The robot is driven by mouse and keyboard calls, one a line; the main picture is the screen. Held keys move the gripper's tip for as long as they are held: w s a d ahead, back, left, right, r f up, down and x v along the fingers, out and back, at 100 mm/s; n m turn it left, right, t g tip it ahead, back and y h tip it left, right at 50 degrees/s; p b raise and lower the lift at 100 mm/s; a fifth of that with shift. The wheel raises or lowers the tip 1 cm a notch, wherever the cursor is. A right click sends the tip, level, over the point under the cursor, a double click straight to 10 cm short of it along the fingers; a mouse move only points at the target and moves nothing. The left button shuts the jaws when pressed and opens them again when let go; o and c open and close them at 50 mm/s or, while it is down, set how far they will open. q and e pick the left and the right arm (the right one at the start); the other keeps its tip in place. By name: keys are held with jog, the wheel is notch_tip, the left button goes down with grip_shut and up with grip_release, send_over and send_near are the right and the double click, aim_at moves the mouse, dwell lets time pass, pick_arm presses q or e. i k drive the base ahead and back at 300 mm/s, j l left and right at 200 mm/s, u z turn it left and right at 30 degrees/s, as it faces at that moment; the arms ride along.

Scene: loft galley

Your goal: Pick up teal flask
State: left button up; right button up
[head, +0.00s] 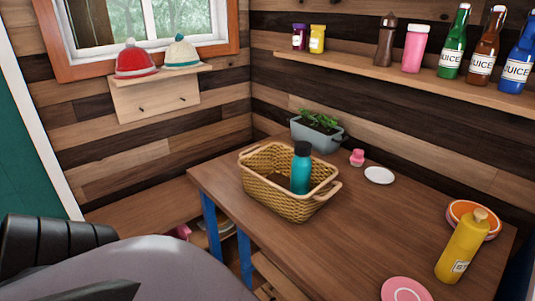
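The teal flask (301,173) has a dark cap and stands upright inside a tan wicker basket (262,195) on the wooden table. The basket wall hides its lower end. Black ribbed parts (48,246) and a smooth grey shape at the lower left, close to the camera, look like my own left arm and gripper. They are well apart from the flask. No clear pair of fingertips shows there, so I cannot tell whether that gripper is open or shut. My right gripper is not in view.
On the table (335,235) are a grey planter (316,137), a pink cupcake-like item (357,157), a white plate (380,175), a yellow bottle (462,247), an orange plate (470,212) and a pink plate (405,290). A bottle shelf (390,72) hangs above. The table's middle is clear.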

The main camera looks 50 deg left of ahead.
aim_at(300, 175)
jog(key=u, duration=1.4)
jog(key=i+j+z, duration=0.1)
jog(key=z, duration=0.95)
jog(key=j+z, duration=0.7)
jog(key=k+j+z, duration=0.15)
jog(key=j, duration=0.2)
jog(key=j+z, duration=0.2)
jog(key=j, duration=0.2)
jog(key=k+j, duration=0.15)
jog(key=j, duration=0.25)
jog(key=k+j, duration=0.15)
jog(key=j, duration=0.4)
jog(key=i+j, duration=0.15)
jog(key=j+z, duration=0.05)
